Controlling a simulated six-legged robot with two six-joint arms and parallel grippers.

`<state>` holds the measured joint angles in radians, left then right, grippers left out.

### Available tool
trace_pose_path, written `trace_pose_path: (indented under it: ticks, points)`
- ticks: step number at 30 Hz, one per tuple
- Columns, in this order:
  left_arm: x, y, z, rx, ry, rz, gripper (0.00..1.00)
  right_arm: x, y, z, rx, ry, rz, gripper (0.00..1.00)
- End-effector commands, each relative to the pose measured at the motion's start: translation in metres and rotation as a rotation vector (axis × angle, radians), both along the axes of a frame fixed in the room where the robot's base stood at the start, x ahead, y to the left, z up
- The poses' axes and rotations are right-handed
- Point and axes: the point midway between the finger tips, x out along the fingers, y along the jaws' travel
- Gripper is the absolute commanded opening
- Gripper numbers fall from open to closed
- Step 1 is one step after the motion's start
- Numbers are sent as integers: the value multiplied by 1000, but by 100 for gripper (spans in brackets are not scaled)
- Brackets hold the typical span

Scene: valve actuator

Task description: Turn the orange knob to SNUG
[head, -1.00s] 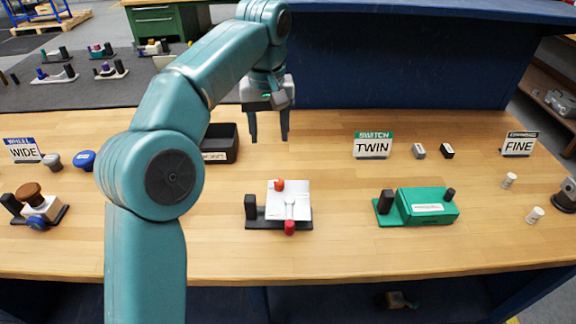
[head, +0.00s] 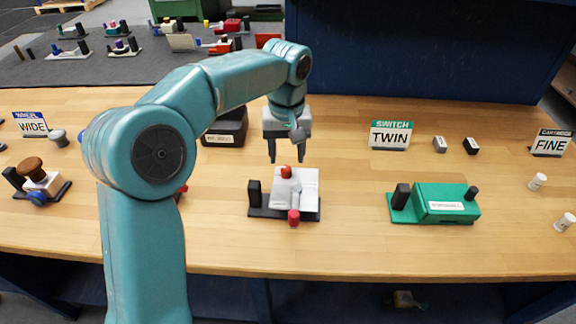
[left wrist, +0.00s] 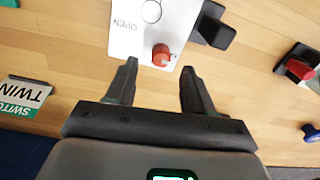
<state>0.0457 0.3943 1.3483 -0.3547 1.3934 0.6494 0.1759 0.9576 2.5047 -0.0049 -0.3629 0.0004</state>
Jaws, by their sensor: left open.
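The orange knob (head: 286,172) stands at the far edge of a white-topped device (head: 311,190) on a dark base, mid-table. A red-ended lever (head: 293,216) sticks out at the device's near side. My left gripper (head: 287,158) points down just above and behind the orange knob, open and empty. In the left wrist view the orange knob (left wrist: 161,57) shows between and just beyond the two open fingertips (left wrist: 159,68). The white plate (left wrist: 128,42) there carries the word OPEN. I cannot make out a SNUG mark. My right gripper is not in view.
A black upright block (head: 254,193) stands on the device's left end. A green box (head: 447,203) is to the right. A black bin (head: 226,128) sits behind left, and a TWIN sign (head: 391,135) behind right. Bare wood lies between them.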

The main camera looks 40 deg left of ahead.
Motion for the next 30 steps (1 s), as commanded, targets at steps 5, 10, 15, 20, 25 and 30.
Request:
trace_pose_path:
  ticks: [5,10,15,20,25,30]
  points:
    - [1,0,-28,0,3,0,53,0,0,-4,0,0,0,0]
    - [3,0,-37,1,1,1,53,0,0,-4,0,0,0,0]
    - [4,0,-38,0,0,0,53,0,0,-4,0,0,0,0]
    - [4,0,-38,0,0,0,26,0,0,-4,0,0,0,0]
    - [4,0,-38,1,1,0,0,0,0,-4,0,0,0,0]
    - [4,0,-37,-1,1,-13,0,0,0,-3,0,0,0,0]
